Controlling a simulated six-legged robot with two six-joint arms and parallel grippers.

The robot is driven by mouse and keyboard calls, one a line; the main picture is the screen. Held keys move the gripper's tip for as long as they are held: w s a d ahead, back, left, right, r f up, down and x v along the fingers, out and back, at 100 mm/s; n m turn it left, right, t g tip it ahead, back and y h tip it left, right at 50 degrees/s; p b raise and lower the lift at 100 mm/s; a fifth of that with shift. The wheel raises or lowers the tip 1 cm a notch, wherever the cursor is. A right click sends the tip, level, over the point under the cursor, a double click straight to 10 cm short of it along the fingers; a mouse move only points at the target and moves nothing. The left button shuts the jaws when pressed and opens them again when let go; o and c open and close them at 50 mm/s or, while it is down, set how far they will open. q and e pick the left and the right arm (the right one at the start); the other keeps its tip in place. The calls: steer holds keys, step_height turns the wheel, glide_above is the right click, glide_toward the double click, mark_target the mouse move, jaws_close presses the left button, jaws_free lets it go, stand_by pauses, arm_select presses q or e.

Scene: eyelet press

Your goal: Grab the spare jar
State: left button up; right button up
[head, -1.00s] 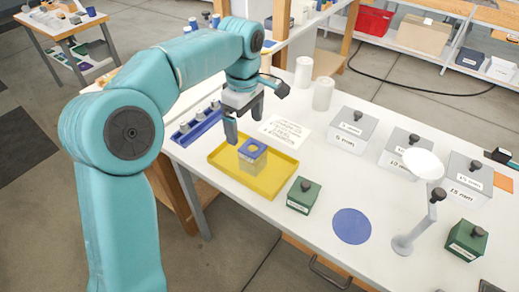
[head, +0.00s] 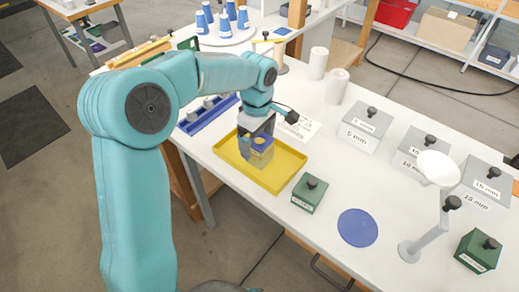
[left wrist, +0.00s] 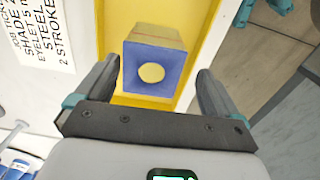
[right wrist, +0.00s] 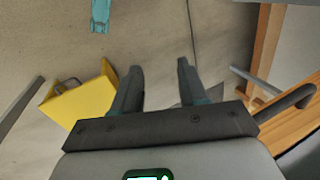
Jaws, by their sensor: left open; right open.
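A square, clear-sided jar with a blue top (head: 261,158) stands in the yellow tray (head: 290,177); I take it for the spare jar. In the left wrist view its blue lid (left wrist: 136,83) has a round pale-yellow centre and lies ahead of and between the finger lines. My left gripper (head: 257,143) is open, pointing down over the jar, with its fingers near the lid; it also shows in the left wrist view (left wrist: 158,82). Contact cannot be told. My right gripper (right wrist: 160,72) is open and empty, over the floor.
A green box (head: 309,194) stands close to the tray's right end. A blue rack (head: 208,114) and a printed card (head: 300,127) lie behind the tray. A blue disc (head: 357,228), a white lamp-like stand (head: 425,237) and grey labelled boxes (head: 365,129) are further right.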

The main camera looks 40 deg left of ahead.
arm_select(q)
steer(key=f, duration=0.5)
steer(key=shift+w+f+p, duration=0.2)
steer(key=shift+w+p, duration=0.15)
steer(key=shift+w, duration=0.05)
steer(key=c, duration=1.1)
steer(key=shift+o, duration=0.2)
steer(key=shift+r, duration=0.1)
